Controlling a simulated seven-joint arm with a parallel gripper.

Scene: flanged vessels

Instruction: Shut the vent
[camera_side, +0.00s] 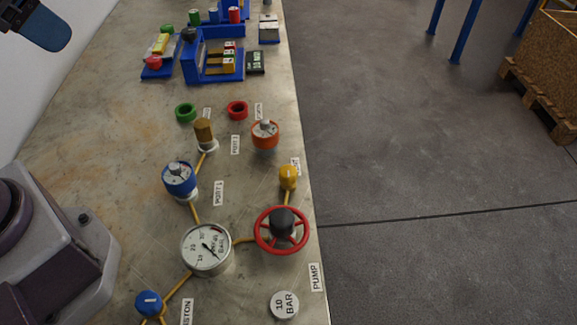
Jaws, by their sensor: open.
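A yellow knob (288,177) stands near the right edge of the bench, with a small tilted label beside it that looks like VENT but is hard to read. A yellow pipe runs from it towards a red handwheel (260,232) with a dark hub. I cannot tell from the knob whether the vent is open or shut. A round pressure gauge (207,249) lies left of the handwheel, joined by pipe.
A blue-bodied dial (181,180), an orange dial (265,135) and a brass fitting (204,134) stand close by. A blue knob (149,304) and a 10 BAR disc (284,305) are at the front. Green (186,112) and red (237,110) rings lie behind.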

